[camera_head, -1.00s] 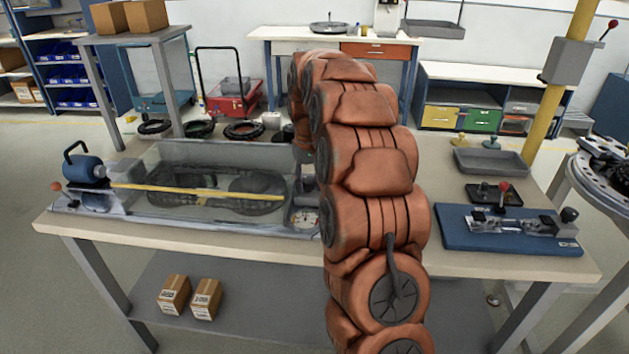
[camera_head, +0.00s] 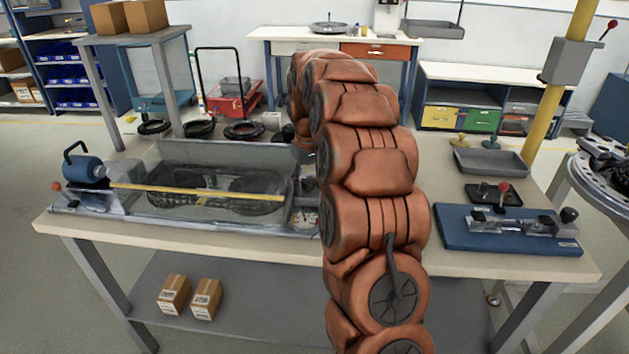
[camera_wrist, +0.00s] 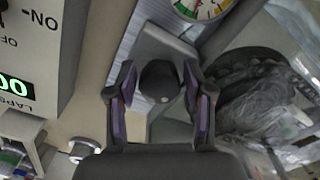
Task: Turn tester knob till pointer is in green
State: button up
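In the wrist view a dark round knob (camera_wrist: 160,82) sits on a grey plate of the tester. My gripper (camera_wrist: 160,78) has one purple-padded finger on each side of the knob, with a narrow gap showing to each. It is open around the knob. A round dial (camera_wrist: 203,6) with green, yellow and red bands is cut off by the top edge; I cannot tell where its pointer stands. In the head view the dial (camera_head: 305,218) shows small beside the clear tank, left of my arm. My arm hides the knob and my gripper there.
The clear tank (camera_head: 150,205) with a yellow bar stands on the workbench (camera_head: 280,246), left of my arm. A box with an ON/OFF switch and green digits (camera_wrist: 35,50) is close on the left in the wrist view. A blue fixture (camera_head: 460,236) stands right.

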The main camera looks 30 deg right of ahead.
aim_at(308, 180)
notch_tip(308, 180, up, 12)
dwell(0.9)
jog(key=shift+w+r+p, duration=0.1)
jog(key=shift+p, duration=0.35)
notch_tip(308, 180, down, 4)
jog(key=m+p, duration=0.1)
jog(key=p, duration=1.1)
jog(key=shift+r+m, duration=0.15)
jog(key=shift+m, duration=0.15)
jog(key=shift+f+p, duration=1.25)
jog(key=shift+f, duration=3)
